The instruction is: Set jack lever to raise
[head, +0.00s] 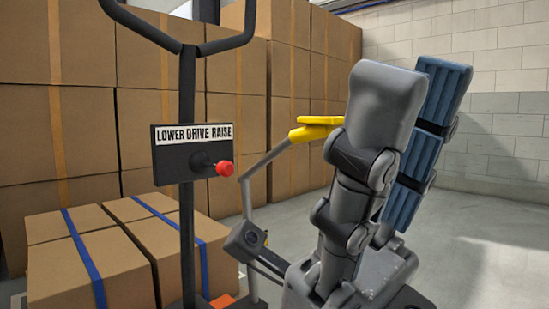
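The jack's dark post and handle (187,110) stand upright at left. A black plate on it (163,174) has a white label reading LOWER DRIVE RAISE. The lever comes out of the plate on a short black stem and ends in a red knob (224,168). The knob sits to the right, below the word RAISE. My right gripper (415,82) is right of the lever and clear of it, fingers pointing up. Its near finger shows a grey back, its far finger blue pads. The fingers are apart, with nothing seen between them. My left gripper is out of view.
Cartons with blue straps (80,265) sit low behind the post. Tall stacked boxes (80,130) fill the back. A yellow piece (315,128) on a bent grey rod stands between lever and gripper, partly hidden. Floor at right (490,230) is clear.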

